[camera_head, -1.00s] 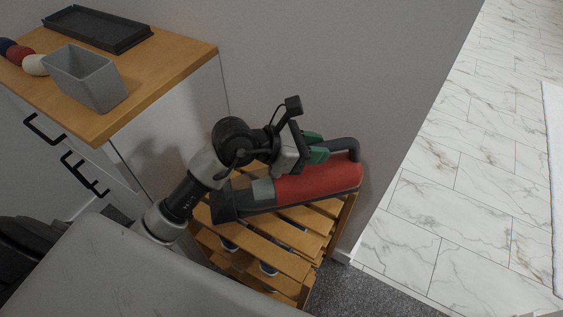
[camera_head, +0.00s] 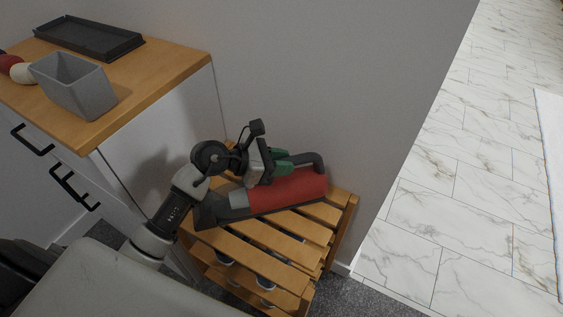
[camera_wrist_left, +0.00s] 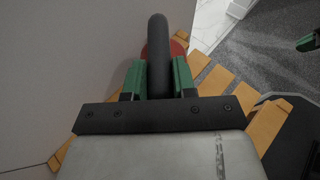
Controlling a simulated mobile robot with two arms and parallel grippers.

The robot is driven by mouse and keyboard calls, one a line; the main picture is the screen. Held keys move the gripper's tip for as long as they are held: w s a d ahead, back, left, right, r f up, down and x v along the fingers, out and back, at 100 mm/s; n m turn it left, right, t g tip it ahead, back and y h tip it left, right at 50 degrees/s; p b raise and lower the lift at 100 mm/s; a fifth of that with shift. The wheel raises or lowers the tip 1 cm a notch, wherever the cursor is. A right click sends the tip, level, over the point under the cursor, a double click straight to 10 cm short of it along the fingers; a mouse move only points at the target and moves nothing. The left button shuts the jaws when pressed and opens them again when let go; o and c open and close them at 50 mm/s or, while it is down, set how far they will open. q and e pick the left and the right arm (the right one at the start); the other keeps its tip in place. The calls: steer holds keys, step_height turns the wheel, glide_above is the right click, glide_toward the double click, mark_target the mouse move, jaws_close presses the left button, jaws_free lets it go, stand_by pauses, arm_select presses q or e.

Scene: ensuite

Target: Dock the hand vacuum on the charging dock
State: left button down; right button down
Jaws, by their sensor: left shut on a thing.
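The hand vacuum (camera_head: 292,190) is red with a grey middle, a dark nozzle pointing left and a black handle. My left gripper (camera_head: 290,161) has green fingers and is shut on the vacuum's black handle. In the left wrist view the green fingers (camera_wrist_left: 159,78) sit on both sides of the handle (camera_wrist_left: 158,50). The vacuum is over the slatted wooden rack's top; I cannot tell whether it touches the slats. I cannot make out a charging dock in these views. My right gripper is not seen in the head view.
The slatted wooden rack (camera_head: 265,250) stands against the grey wall. A cabinet with a wooden top (camera_head: 150,75) is at left, holding a grey bin (camera_head: 75,85), a black tray (camera_head: 88,36) and round items. Marble floor (camera_head: 470,180) lies open at right.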

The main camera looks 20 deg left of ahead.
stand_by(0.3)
arm_select(q)
steer(key=c, duration=1.3)
jaws_free()
steer(key=o, duration=0.4)
